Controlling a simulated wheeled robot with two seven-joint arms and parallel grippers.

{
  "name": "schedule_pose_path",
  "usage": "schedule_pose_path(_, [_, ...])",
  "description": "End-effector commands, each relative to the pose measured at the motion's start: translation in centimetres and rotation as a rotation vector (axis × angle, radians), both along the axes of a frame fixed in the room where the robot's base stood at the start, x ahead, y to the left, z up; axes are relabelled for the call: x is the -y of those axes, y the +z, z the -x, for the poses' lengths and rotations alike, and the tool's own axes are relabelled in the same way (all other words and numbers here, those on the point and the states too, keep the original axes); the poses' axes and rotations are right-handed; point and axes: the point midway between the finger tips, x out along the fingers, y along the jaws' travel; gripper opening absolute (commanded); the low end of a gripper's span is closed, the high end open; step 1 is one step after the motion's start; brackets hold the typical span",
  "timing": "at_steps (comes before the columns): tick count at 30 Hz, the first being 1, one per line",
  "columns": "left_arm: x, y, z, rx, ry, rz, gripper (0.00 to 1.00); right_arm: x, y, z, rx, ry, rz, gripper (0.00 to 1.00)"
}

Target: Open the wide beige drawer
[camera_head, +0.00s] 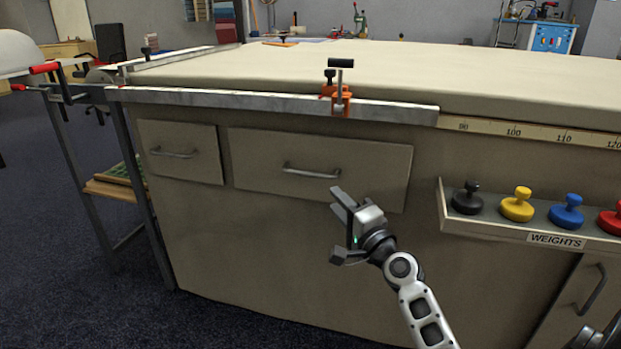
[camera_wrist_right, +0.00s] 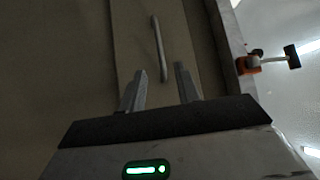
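The wide beige drawer (camera_head: 255,160) is in the upper middle of the cabinet front and looks closed. Its grey bar handle (camera_head: 310,172) runs sideways across the middle of its face. My right gripper (camera_head: 338,226) is open and empty, in front of the cabinet, below and slightly right of the handle. In the right wrist view, the handle (camera_wrist_right: 159,50) runs up the picture just beyond the gap between the open fingers (camera_wrist_right: 160,78). The fingers do not look to be around it. The drawer face (camera_wrist_right: 132,40) lies behind it. My left gripper is not in view.
A narrower drawer (camera_head: 180,150) is to the left. An orange clamp (camera_head: 340,100) sits on the table edge above the wide drawer. A ledge (camera_head: 490,229) with several coloured weights juts out at right. A metal stand (camera_head: 145,210) is at left.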

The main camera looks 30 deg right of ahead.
Motion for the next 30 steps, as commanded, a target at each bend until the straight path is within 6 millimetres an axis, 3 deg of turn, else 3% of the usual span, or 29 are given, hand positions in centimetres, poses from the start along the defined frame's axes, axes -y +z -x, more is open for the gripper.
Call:
schedule_pose_path(9, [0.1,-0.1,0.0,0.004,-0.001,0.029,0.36,0.4,0.9,-7.1,0.002,0.001,0.000,0.32])
schedule_pose_path(15, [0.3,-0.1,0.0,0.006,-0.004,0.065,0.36,0.7,1.2,-10.4,0.000,0.001,0.002,0.32])
schedule_pose_path(21, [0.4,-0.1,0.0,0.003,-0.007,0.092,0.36,0.8,1.5,-12.0,-0.001,0.001,0.003,0.32])
schedule_pose_path(30, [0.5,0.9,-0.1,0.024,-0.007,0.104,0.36,0.8,1.5,-12.3,-0.003,0.001,0.004,0.32])
